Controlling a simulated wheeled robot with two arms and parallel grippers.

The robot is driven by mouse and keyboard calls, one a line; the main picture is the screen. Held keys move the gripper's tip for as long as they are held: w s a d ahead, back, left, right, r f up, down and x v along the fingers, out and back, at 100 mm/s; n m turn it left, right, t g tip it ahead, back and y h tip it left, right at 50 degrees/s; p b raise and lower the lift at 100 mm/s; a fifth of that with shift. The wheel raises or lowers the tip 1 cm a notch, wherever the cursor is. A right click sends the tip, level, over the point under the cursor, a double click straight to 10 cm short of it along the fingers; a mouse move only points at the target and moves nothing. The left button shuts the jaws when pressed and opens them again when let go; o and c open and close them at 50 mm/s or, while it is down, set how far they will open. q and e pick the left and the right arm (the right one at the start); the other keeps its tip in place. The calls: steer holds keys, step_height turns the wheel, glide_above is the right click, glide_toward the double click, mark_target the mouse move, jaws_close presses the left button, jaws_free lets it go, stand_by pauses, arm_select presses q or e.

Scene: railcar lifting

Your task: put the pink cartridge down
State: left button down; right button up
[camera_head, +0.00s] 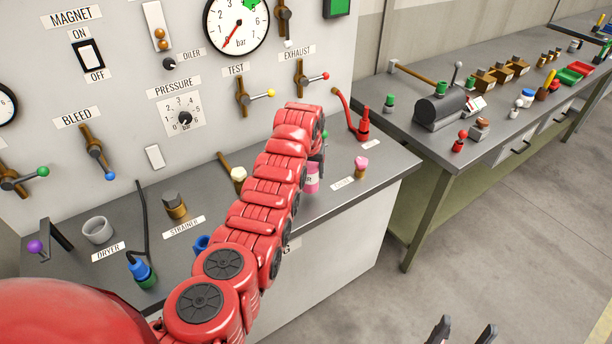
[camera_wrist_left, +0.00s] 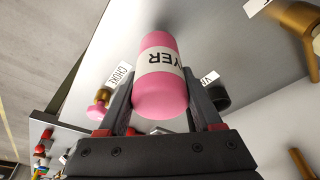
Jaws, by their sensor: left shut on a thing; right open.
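The pink cartridge (camera_wrist_left: 162,100) has a white label ending in "YER" and sits between the two fingers of my left gripper (camera_wrist_left: 158,85), which is shut on it. In the head view, the red left arm hides most of that gripper, and only part of the cartridge (camera_head: 312,185) shows beside it, over the bench near its front edge. I cannot tell whether it touches the bench. My right gripper (camera_head: 462,335) shows two dark fingertips, apart and empty, low at the bottom edge over the floor.
The grey bench (camera_head: 225,255) holds an open grey cup (camera_head: 98,230) by the "DRYER" label (camera_head: 108,252), a strainer fitting (camera_head: 175,206) and a pink-topped choke knob (camera_head: 361,166). The gauge panel (camera_head: 215,85) stands behind. A second workbench (camera_head: 425,130) is at right.

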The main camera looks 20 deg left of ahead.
mark_target(310, 179)
arm_select(q)
steer(key=shift+p+x, duration=0.35)
steer(key=shift+x, duration=0.65)
steer(key=shift+s+f, duration=0.25)
steer(key=shift+f, duration=0.5)
steer(key=shift+w, duration=0.1)
steer(key=shift+f, duration=0.25)
steer(key=shift+c, duration=0.3)
jaws_free()
steer(key=shift+r, duration=0.15)
